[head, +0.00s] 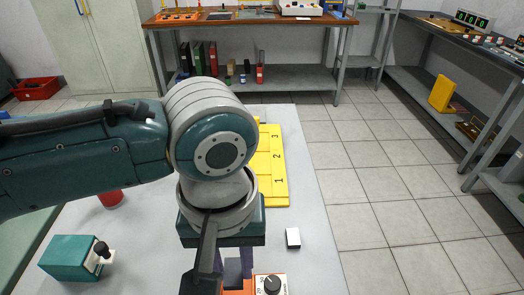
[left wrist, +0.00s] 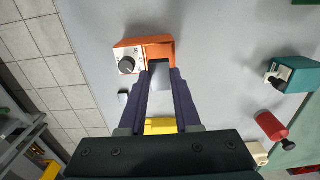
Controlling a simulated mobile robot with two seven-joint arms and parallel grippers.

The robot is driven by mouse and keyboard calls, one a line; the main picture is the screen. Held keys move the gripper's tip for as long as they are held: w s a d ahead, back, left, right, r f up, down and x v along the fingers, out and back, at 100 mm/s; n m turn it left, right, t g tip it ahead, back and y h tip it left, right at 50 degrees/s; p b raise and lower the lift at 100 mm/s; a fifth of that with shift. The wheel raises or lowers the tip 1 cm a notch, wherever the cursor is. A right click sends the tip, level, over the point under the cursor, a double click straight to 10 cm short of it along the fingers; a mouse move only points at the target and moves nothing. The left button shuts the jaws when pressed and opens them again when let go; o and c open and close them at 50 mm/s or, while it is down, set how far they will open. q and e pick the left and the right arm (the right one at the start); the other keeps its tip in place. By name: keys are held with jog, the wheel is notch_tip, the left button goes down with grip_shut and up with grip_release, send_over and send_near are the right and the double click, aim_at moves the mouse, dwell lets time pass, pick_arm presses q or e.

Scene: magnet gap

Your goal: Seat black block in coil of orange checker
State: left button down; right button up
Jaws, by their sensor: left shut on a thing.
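The orange checker (head: 262,287) with a black knob stands on the table at the bottom of the head view, partly cut off. The left wrist view shows it near the top, with a white knob panel and an orange part (left wrist: 161,50). My left gripper (left wrist: 161,74) points down at the checker, its purple fingers shut on a block (left wrist: 160,73) that looks blue-grey here; I take it for the black block. The block overlaps the checker's orange part in this view; whether it touches or sits inside the coil I cannot tell. My arm covers much of the head view. My right gripper is not in view.
A small white-topped block (head: 293,238) lies right of the gripper. A yellow numbered board (head: 273,180) lies beyond my arm. The table's right strip is otherwise clear.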

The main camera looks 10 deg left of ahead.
aim_at(237, 293)
pick_arm(q)
jog(key=shift+r+p, duration=0.15)
jog(key=shift+p, duration=0.3)
jog(key=shift+f+b, duration=1.9)
jog(key=shift+f, duration=1)
jog(key=shift+f, duration=0.2)
jog(key=c, duration=0.5)
grip_release()
jog(key=c, duration=0.6)
jog(key=shift+o, duration=0.2)
